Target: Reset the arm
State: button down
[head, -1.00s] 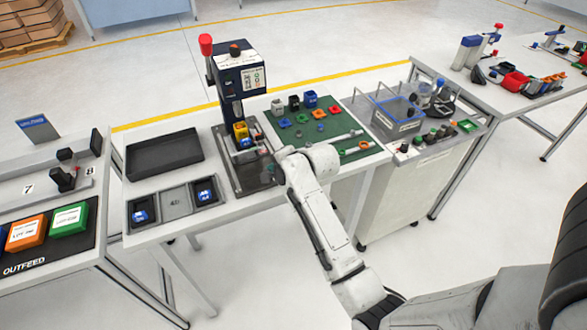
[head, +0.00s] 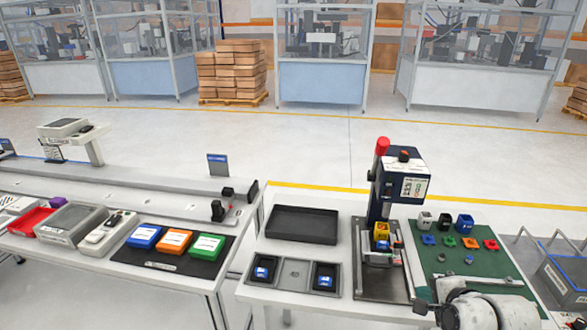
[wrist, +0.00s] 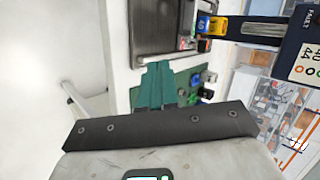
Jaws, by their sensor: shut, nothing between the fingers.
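My gripper (wrist: 157,84) shows in the wrist view as teal fingers pressed together, with nothing between them. It points over the edge of the workbench, near the green mat (wrist: 188,82). In the head view only part of my arm (head: 470,309) shows at the bottom right, in front of the green mat (head: 455,263). The fingertips cannot be made out there.
The press (head: 397,185) with a red knob stands close by on the bench, a yellow part in it. A black tray (head: 302,212) and a compartment tray with blue parts (head: 294,290) lie left.

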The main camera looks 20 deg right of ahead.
jog(key=s+a+f+n+g+y, duration=0.1)
jog(key=s+a+f+n+g, duration=0.3)
jog(key=s+a+n, duration=0.5)
jog(key=s+a+f+n+g+y, duration=0.1)
jog(key=s+a+f+n+g, duration=0.3)
jog(key=s+a+f+n, duration=0.4)
jog(key=s+a+n, duration=0.1)
jog(key=s+n, duration=0.2)
jog(key=shift+s+a, duration=0.3)
jog(key=shift+s, duration=0.05)
